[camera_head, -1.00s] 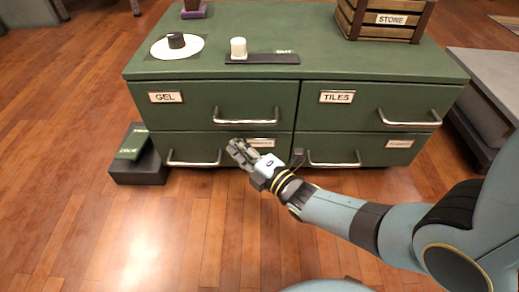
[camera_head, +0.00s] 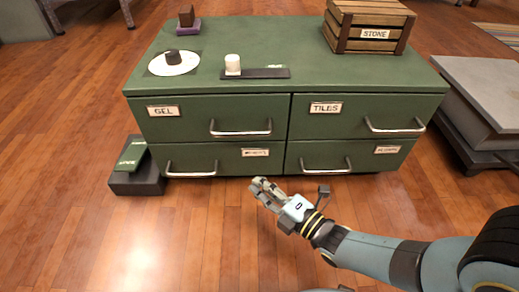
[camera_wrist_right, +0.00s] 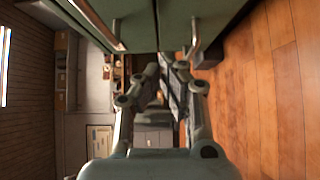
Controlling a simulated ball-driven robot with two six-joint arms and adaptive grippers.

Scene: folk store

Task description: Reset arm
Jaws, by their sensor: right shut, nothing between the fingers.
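My right gripper (camera_head: 262,190) is shut and empty. It hangs in front of the lower drawers of the green cabinet (camera_head: 300,82), apart from them, with its arm coming in from the lower right. In the right wrist view the gripper's fingers (camera_wrist_right: 163,80) are together with nothing between them, and the cabinet's drawer fronts and handles show at the top. My left gripper is not in view.
On the cabinet top are a white disc (camera_head: 186,66) with a black knob, a white cylinder (camera_head: 232,64) by a dark strip, and a wooden STONE crate (camera_head: 345,38). A dark box (camera_head: 138,180) stands left. A grey bench (camera_head: 490,90) stands right. The front floor is clear.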

